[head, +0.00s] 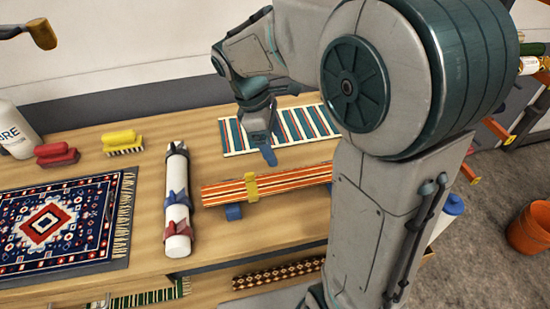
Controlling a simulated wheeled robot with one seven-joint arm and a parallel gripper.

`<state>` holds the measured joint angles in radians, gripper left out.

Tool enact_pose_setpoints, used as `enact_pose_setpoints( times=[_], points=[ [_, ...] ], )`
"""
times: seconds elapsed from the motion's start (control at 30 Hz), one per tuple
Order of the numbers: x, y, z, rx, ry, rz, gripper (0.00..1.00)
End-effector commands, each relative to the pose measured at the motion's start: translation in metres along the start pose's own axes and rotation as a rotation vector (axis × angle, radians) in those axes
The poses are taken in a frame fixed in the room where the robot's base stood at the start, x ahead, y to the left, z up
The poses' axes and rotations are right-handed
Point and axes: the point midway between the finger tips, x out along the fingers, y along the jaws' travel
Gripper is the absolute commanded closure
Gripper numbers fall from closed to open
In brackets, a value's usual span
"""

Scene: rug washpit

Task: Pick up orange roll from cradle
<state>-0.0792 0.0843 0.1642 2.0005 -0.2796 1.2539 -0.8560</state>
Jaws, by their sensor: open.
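The orange striped roll (290,183) lies crosswise on the table, resting on a low cradle with blue feet (233,212). A yellow band (251,188) wraps it left of its middle. Its right end meets the edge of my arm in the picture and may be partly hidden. My gripper (267,152) points down above and behind the roll, over the flat striped rug. It is open, with nothing seen between its fingers, and is apart from the roll.
A white roll with blue and red bands (178,205) lies left of the orange roll. A flat striped rug (235,137) lies behind. Further left are a patterned rug (60,222), red and yellow brushes (123,141) and a white bottle (15,135). An orange bucket (531,228) stands on the floor.

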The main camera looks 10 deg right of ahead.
Motion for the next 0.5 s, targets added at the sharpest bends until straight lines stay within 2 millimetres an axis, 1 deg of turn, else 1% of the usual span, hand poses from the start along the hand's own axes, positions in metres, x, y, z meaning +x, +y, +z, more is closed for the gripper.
enact_pose_setpoints(
  times=[0.03, 0.1, 0.23, 0.37, 0.47, 0.5],
  points=[
    [0.009, 0.009, -0.012, -0.088, -0.030, -0.019, 0.21],
    [0.015, 0.017, -0.024, -0.194, -0.063, -0.038, 0.21],
    [0.022, 0.028, -0.039, -0.335, -0.103, -0.066, 0.21],
    [0.028, 0.032, -0.045, -0.400, -0.121, -0.081, 0.21],
    [0.039, 0.033, -0.044, -0.414, -0.125, -0.085, 0.21],
    [0.046, 0.032, -0.043, -0.414, -0.126, -0.087, 0.21]
  ],
)
